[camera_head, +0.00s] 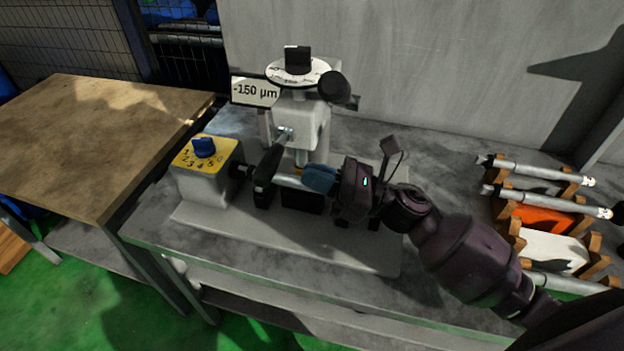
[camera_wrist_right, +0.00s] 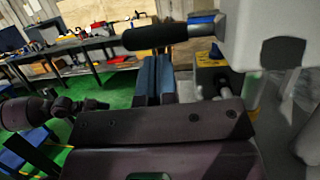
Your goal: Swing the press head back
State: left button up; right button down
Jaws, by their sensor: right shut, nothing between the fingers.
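The press head (camera_head: 300,122) is a white block on the bench machine, topped by a round dial with a black knob. It also shows large at the right of the right wrist view (camera_wrist_right: 265,35). A black handle (camera_head: 268,165) sticks out from the machine; in the right wrist view the handle (camera_wrist_right: 155,38) lies across, just beyond and above my blue fingertips. My right gripper (camera_head: 318,180) is shut and empty, in front of the head and close to the handle; contact cannot be told. Part of my left arm (camera_wrist_right: 35,110) shows at the left of the right wrist view.
A yellow panel (camera_head: 205,153) with a blue knob tops the white box on the left. A "-150 µm" sign (camera_head: 255,92) stands behind. A rack with silver shafts (camera_head: 545,172) is on the right. A wooden table (camera_head: 90,130) at left is clear.

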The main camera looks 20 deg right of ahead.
pick_arm(q)
jog(key=shift+w+d+f+b, duration=0.15)
jog(key=shift+w+f+b, duration=0.25)
jog(key=shift+f+b, duration=0.45)
pick_arm(e)
jog(key=s+v, duration=0.1)
jog(key=v, duration=0.9)
jog(key=shift+a, duration=0.2)
